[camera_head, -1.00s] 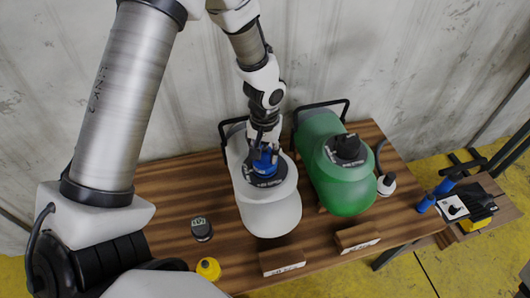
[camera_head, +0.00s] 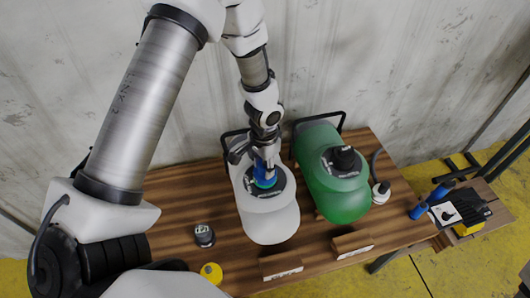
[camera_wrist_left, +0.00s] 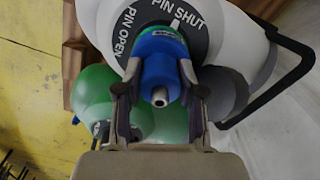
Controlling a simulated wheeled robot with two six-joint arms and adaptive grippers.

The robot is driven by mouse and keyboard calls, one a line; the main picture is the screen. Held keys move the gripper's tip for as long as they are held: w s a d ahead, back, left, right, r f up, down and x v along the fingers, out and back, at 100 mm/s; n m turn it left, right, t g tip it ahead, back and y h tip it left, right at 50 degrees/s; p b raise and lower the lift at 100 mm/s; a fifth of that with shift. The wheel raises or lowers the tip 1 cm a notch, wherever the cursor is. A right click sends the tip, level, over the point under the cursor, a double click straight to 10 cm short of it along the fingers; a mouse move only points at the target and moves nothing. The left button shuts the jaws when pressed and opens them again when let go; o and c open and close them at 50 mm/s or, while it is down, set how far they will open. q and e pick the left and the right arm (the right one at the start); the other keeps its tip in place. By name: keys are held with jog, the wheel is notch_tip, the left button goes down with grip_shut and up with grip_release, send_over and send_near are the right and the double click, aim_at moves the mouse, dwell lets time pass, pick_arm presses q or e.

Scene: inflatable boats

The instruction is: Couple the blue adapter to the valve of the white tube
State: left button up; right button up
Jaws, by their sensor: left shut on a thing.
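The white tube (camera_head: 268,222) lies on the wooden table, with a dark round valve plate (camera_head: 284,178) on its top. In the left wrist view the plate (camera_wrist_left: 203,22) reads "PIN OPEN" and "PIN SHUT". My left gripper (camera_head: 265,165) is shut on the blue adapter (camera_head: 264,174), over the middle of the plate. In the left wrist view the adapter (camera_wrist_left: 159,68) sits between both fingers, with a greenish band at its far end. That end meets or nearly meets the valve, which it hides; I cannot tell whether it is locked. My right gripper is not in view.
A green tube (camera_head: 338,190) with a black-capped valve lies close on the right. A white bottle-like piece (camera_head: 381,192) stands beside it. A dark jar (camera_head: 204,235), a yellow item (camera_head: 211,272) and two wooden blocks are near the front edge. A small side table (camera_head: 470,215) stands right.

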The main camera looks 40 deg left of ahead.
pick_arm(q)
jog(key=shift+r+m, duration=0.1)
jog(key=shift+m, duration=0.3)
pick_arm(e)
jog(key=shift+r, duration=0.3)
pick_arm(q)
jog(key=m+p, duration=0.2)
jog(key=shift+r+p, duration=0.2)
jog(key=shift+p, duration=0.1)
jog(key=shift+f+m+p, duration=0.2)
jog(key=shift+m+p, duration=0.25)
jog(key=shift+m, duration=0.55)
jog(key=shift+w+f, duration=0.1)
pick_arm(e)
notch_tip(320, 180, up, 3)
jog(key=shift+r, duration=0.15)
pick_arm(q)
jog(key=o, duration=1.3)
jog(key=shift+a, duration=0.1)
jog(key=shift+c, duration=0.2)
notch_tip(320, 180, up, 12)
